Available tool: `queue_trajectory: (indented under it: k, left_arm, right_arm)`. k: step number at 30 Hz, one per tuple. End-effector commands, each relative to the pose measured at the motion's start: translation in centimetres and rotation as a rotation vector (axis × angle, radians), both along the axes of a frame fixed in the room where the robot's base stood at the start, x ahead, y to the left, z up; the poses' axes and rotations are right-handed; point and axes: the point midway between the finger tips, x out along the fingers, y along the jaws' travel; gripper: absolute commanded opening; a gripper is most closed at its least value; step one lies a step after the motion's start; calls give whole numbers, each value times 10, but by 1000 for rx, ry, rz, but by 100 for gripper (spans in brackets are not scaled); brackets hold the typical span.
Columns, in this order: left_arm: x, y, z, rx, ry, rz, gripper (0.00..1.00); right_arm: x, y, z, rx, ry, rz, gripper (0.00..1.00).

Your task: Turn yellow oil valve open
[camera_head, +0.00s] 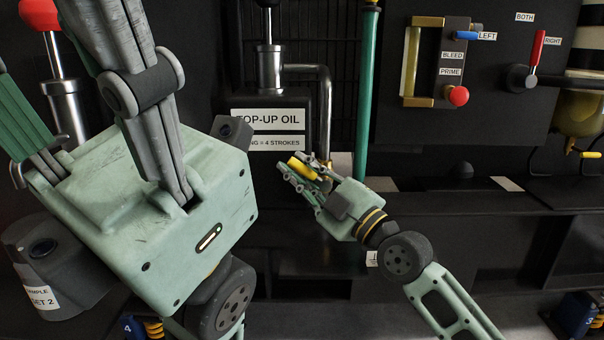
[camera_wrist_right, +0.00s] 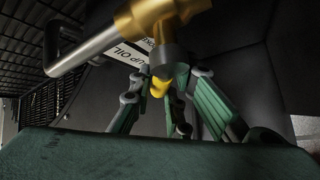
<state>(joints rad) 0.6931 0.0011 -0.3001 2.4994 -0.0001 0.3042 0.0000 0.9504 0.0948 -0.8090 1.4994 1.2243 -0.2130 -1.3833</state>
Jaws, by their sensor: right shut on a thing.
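The yellow valve handle (camera_head: 299,167) is in the middle of the head view, below the top-up oil sign. My right gripper (camera_head: 308,178) is shut on it, with the fingers around the handle. In the right wrist view the handle (camera_wrist_right: 159,87) sits between the fingers, under a brass valve body (camera_wrist_right: 150,18) joined to a metal pipe (camera_wrist_right: 84,52). The fingers hide part of the handle. My left gripper (camera_head: 60,85) is large and close at the left of the head view. Its fingers stand apart and look empty; their tips are out of frame.
A dark oil box (camera_head: 262,103) with a pump rod stands behind the valve. A green vertical pipe (camera_head: 365,95) rises to its right. A red knob (camera_head: 39,14) is at upper left.

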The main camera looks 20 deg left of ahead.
Motion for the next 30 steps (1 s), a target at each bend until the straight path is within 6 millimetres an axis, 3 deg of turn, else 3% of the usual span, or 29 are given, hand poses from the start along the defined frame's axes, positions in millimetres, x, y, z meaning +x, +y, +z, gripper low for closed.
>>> queue_trajectory:
  k: [7,8,14,24,30]
  left_arm:
    - [0,0,0,0,0,0,46]
    - [0,0,0,0,0,0,46]
    - [0,0,0,0,-1,0,46]
    - [1,0,0,-2,4,0,46]
    - [1,0,0,-1,2,0,46]
  right_arm:
    - [2,-2,2,2,-2,-6,0]
    - [2,-2,2,2,-2,-6,17]
    - [2,-2,1,0,-1,-5,34]
    - [0,-3,-1,-1,0,-2,34]
    - [-13,-25,-10,-3,0,-4,34]
